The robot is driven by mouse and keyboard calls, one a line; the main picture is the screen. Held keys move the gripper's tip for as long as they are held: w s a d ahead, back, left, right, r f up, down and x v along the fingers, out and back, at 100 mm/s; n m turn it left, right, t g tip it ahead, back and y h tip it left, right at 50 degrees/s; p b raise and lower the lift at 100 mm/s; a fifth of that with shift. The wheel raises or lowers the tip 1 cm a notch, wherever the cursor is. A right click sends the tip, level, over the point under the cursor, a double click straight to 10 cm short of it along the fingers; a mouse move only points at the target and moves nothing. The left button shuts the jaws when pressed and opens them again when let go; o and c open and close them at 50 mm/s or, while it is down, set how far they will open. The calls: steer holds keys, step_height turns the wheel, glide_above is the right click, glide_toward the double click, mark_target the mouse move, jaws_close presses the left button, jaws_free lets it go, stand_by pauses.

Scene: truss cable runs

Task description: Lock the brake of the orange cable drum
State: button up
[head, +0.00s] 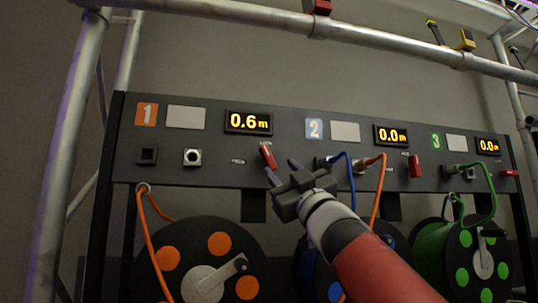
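The orange cable drum (202,262), black with orange discs and a crank, hangs at lower left below panel section 1. Its red brake lever (268,156) is on the panel, right of and below the 0.6 m display (248,122). The lever stands near upright, its top tilted slightly left, close under a small label that seems to read LOCK. Another small label (238,161), too small to read surely, is to its left. My gripper (281,168) is just below and right of the lever. Its fingers are apart with nothing seen between them; contact with the lever cannot be told.
Section 2 has blue and orange cables plugged in and a red lever (415,166). Section 3 has a green cable, a green drum (462,255) and a sideways red lever (509,173). A blue drum (310,268) is partly behind my arm. Truss tubes (85,110) frame the panel.

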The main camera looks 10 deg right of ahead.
mark_target(269, 157)
steer(key=shift+y, duration=0.4)
steer(key=p+x, duration=0.3)
steer(key=x, duration=0.4)
steer(key=shift+w+a+r+p, duration=0.2)
steer(key=shift+w+p, duration=0.05)
steer(key=shift+p, duration=0.05)
steer(key=shift+f, duration=0.1)
jaws_close()
